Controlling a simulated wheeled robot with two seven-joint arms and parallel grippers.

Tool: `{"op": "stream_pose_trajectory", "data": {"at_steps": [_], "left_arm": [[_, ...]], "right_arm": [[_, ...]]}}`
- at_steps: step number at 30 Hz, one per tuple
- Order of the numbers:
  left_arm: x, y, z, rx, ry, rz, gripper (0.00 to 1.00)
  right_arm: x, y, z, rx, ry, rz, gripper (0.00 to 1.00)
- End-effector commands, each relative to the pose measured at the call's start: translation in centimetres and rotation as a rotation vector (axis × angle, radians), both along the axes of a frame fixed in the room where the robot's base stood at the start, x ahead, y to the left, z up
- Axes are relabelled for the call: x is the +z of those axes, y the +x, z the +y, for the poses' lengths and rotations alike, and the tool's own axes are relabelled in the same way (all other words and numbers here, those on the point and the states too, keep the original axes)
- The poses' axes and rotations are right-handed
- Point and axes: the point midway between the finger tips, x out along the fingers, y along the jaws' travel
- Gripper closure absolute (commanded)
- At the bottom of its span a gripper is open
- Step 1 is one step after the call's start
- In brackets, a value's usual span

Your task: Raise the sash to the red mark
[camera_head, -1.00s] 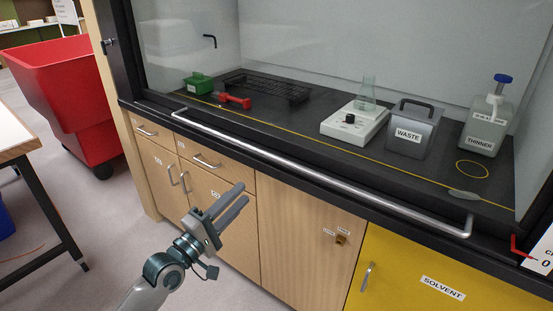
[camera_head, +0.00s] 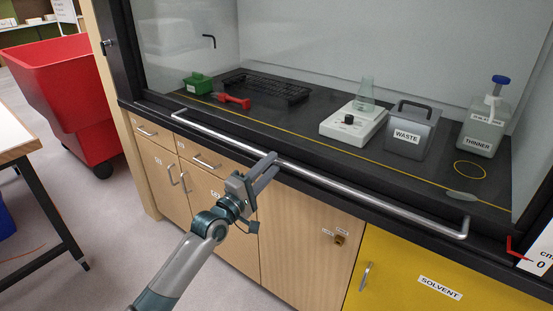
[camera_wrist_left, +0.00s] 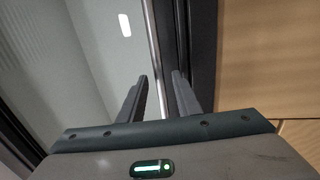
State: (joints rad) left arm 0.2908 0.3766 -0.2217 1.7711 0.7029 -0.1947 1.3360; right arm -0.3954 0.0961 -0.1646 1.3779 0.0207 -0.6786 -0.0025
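The sash's long silver handle bar (camera_head: 350,190) runs across the front of the fume hood, low at the bench edge. My right gripper is not in view.
Inside the hood stand a waste box (camera_head: 408,138), a thinner bottle (camera_head: 484,130), a white scale-like device (camera_head: 350,125), a green box (camera_head: 196,84) and a black rack (camera_head: 268,87). Wooden cabinets (camera_head: 300,215) and a yellow solvent cabinet (camera_head: 430,265) lie below. A red bin (camera_head: 65,95) stands left.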

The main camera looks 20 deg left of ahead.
Motion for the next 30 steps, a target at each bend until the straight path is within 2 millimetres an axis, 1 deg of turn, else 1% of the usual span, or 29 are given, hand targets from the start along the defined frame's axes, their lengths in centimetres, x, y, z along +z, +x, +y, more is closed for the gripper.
{"op": "stream_pose_trajectory", "data": {"at_steps": [1, 3, 7, 12, 19, 20, 21, 23, 24, 30], "left_arm": [[0.3, 0.8, -0.3, 0.0, 0.0, -0.001, 0.69], [0.4, 1.6, -0.6, 0.0, 0.0, -0.001, 0.69], [0.6, 2.6, -0.9, 0.0, 0.0, -0.001, 0.69], [0.6, 3.0, -1.1, 0.0, 0.0, -0.001, 0.69], [0.6, 3.0, -1.1, 0.0, 0.0, 0.0, 0.69], [0.6, 3.0, -1.1, 0.0, 0.0, -0.001, 0.72], [0.6, 3.0, -1.1, 0.0, 0.0, 0.0, 0.81], [0.6, 3.0, -1.1, 0.0, 0.0, -0.001, 0.96], [0.6, 3.0, -1.1, 0.0, 0.0, 0.0, 1.0], [0.7, 3.0, -1.1, 0.0, 0.0, 0.0, 1.0]], "right_arm": [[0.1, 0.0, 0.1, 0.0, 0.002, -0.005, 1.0], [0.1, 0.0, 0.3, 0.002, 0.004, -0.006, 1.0], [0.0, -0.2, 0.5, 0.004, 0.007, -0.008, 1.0], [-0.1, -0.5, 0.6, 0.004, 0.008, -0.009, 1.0], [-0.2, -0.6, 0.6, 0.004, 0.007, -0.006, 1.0], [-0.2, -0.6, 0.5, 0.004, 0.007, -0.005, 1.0], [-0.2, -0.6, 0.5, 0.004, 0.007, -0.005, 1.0], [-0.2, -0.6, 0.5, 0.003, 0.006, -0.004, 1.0], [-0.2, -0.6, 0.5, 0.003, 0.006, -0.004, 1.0], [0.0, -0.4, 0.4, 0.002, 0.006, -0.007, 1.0]]}}
